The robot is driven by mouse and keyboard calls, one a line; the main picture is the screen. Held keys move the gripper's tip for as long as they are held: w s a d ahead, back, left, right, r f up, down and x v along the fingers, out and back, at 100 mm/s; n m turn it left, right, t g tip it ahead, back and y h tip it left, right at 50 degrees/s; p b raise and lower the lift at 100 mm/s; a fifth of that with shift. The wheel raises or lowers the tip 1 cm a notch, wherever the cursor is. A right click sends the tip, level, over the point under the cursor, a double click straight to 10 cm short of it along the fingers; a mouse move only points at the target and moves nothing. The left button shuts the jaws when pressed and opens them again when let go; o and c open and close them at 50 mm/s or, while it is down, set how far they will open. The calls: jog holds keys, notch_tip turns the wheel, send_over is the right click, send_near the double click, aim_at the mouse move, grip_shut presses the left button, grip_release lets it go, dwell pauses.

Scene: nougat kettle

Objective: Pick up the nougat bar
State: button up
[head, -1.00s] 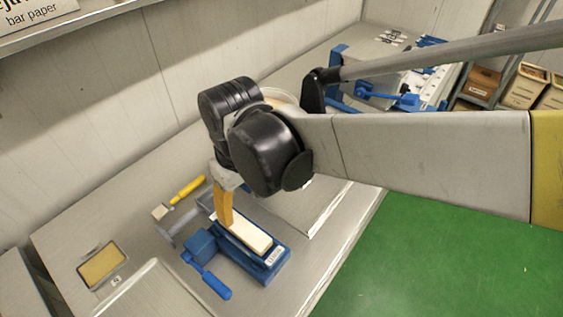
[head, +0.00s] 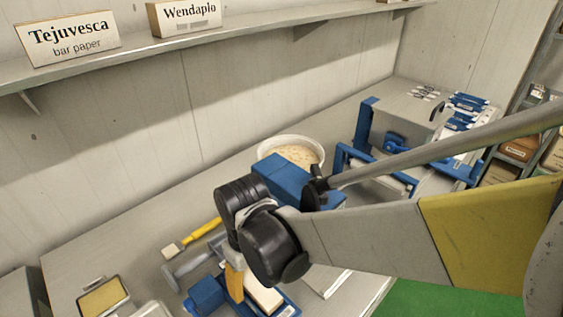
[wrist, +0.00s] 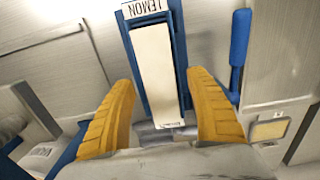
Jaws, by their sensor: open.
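The nougat bar (wrist: 158,75) is a long cream-white block lying in a blue holder (wrist: 178,40) with a label reading LEMON in the wrist view. In the head view the bar (head: 262,294) shows low in the picture, partly hidden by my arm, in the blue holder (head: 288,308). My gripper (wrist: 162,112) is open, with one yellow finger on each side of the bar's near end. Gaps show between the fingers and the bar. In the head view one yellow finger of my gripper (head: 235,283) shows beside the bar.
A blue-handled tool (wrist: 238,50) lies right of the holder in the wrist view. A yellow-handled brush (head: 200,236), a framed yellow pad (head: 103,298) and a white bowl (head: 291,142) stand on the bench. Blue equipment (head: 400,150) stands farther back.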

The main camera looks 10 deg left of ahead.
jog(key=shift+f, duration=0.45)
jog(key=shift+r, duration=0.1)
jog(key=c, duration=1.4)
